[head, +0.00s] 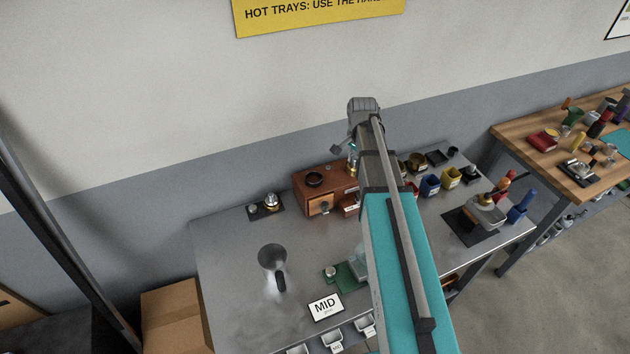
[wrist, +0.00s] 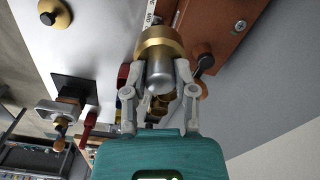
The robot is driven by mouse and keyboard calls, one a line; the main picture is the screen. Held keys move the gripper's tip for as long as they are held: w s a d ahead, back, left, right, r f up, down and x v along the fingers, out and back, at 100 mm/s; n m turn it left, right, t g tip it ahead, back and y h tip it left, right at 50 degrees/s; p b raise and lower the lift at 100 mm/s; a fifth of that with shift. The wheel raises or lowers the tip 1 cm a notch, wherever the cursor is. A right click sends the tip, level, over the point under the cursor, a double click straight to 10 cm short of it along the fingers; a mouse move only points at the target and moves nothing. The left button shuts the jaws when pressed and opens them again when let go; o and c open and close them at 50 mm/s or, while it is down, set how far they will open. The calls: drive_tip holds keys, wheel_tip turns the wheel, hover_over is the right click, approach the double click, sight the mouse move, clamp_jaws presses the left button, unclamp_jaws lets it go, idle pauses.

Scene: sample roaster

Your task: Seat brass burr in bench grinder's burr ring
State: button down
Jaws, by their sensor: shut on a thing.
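My gripper (wrist: 163,72) is shut on the brass burr (wrist: 160,45), which has a wide brass collar and a silver rounded cone. In the wrist view the burr sits between both fingertips. In the head view my arm hides most of the gripper and burr, and small parts show near the wooden box. The bench grinder appears to be this reddish-brown wooden box (head: 318,203), with a drawer in front and a dark round ring (head: 314,180) on top. In the wrist view part of the brown wood (wrist: 225,38) shows beside the burr. I cannot tell whether they touch.
Blue and yellow bins (head: 451,177) stand right of my arm. A dark mat (head: 462,232) holds a metal device (head: 486,212). A small dark pad (head: 265,206) with metal pieces lies left of the grinder.

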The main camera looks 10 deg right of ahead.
drive_tip(key=s+a+r+m+p, duration=0.1)
drive_tip(key=s+a, duration=0.2)
drive_tip(key=a, duration=0.4)
drive_tip(key=s+a+r+p, duration=0.1)
drive_tip(key=s+a+r, duration=0.1)
drive_tip(key=a, duration=0.4)
drive_tip(key=shift+s+a+m+p, duration=0.35)
drive_tip(key=shift+s+a+m, duration=0.05)
drive_tip(key=shift+s, duration=0.05)
drive_tip(key=w+f+b, duration=0.3)
drive_tip(key=w, duration=0.1)
drive_tip(key=w+d+f+b, duration=0.1)
drive_tip(key=w+f+b, duration=0.2)
drive_tip(key=w, duration=0.1)
drive_tip(key=w+d+f+b, duration=0.1)
drive_tip(key=w+f+b, duration=0.2)
drive_tip(key=w, duration=0.2)
drive_tip(key=shift+w, duration=0.1)
drive_tip(key=shift+w+f+b, duration=0.4)
drive_tip(key=shift+f+b, duration=0.35)
drive_tip(key=shift+b, duration=0.05)
drive_tip(key=shift+f+b, duration=1.2)
drive_tip(key=shift+f, duration=0.05)
